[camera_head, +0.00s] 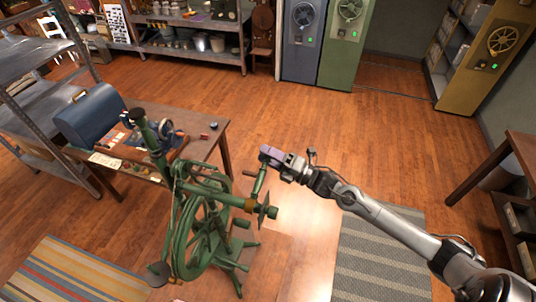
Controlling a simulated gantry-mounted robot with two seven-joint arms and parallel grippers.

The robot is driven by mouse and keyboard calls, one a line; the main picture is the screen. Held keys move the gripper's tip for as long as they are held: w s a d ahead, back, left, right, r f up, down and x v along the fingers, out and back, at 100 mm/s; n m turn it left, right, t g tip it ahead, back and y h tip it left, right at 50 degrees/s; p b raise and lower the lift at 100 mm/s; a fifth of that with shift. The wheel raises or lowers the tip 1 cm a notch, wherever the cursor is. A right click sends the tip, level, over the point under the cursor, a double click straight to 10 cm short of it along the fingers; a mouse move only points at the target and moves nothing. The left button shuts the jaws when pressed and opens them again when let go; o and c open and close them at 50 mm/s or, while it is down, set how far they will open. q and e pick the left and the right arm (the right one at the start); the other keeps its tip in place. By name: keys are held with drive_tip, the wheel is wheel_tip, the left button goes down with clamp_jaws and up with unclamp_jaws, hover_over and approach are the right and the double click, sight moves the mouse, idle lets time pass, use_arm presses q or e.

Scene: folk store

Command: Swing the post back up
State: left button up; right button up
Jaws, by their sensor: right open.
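A green spinning wheel (177,243) stands on the floor in the middle. A short green post (260,182) rises from its right side, leaning slightly right, with a small brown peg beside it. A taller, thicker green post (151,139) with a dark top leans left at the back left of the wheel. I cannot tell which post the task names. My right gripper (268,157) comes in from the right and is at the top of the short post, its jaws open. Whether it touches the post is hard to tell. My left gripper is out of view.
A wooden table (207,147) with a blue domed case (92,119) stands close behind the wheel. Metal shelving (44,84) is on the left. A grey striped rug (377,265) lies below my right arm. The floor behind the gripper is clear.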

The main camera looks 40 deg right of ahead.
drive_tip(key=shift+c, duration=0.3)
clamp_jaws()
